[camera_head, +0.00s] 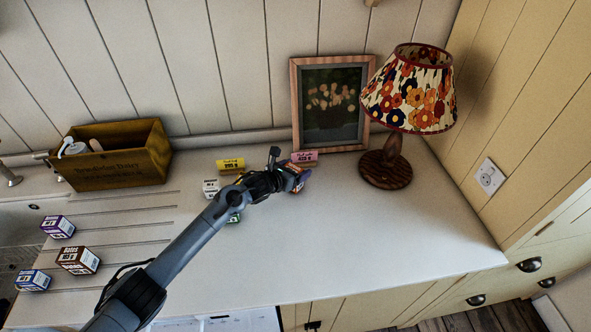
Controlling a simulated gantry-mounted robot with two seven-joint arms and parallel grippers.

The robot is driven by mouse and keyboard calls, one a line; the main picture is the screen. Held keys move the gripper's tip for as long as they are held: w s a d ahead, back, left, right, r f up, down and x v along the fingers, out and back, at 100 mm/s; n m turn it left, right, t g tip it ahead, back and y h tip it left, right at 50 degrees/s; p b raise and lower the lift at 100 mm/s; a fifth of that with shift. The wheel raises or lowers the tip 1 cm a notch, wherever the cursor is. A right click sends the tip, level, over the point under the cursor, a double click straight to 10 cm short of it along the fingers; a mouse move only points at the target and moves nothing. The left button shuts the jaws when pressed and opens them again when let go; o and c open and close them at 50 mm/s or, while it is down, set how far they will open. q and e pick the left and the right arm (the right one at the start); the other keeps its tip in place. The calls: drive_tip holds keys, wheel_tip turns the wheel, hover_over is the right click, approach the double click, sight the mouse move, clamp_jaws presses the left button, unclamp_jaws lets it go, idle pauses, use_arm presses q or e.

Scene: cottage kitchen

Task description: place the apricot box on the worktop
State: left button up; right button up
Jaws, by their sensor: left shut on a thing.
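My left gripper (283,173) reaches over the back middle of the worktop (340,235). It is shut on a small box (298,178) with dark bluish and orange patches, mostly covered by the fingers. This may be the apricot box, but its label is not readable. I cannot tell whether it touches the worktop. No other box is clearly apricot in colour. My right gripper is not in view.
A pink box (305,157) is just behind the held box. Yellow (230,165), white (210,187) and green (234,218) boxes sit near my arm. A lamp (387,170), picture frame (296,105) and wooden crate (115,172) stand behind. The right front worktop is clear.

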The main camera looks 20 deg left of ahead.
use_arm(q)
drive_tip(key=shift+f, duration=0.2)
drive_tip(key=o, duration=1.2)
drive_tip(key=shift+c, duration=0.2)
drive_tip(key=shift+r, duration=0.1)
drive_tip(key=shift+r, duration=0.15)
drive_tip(key=shift+s+a+r, duration=0.2)
drive_tip(key=shift+s, duration=0.3)
drive_tip(key=p+v, duration=0.1)
drive_tip(key=v, duration=1)
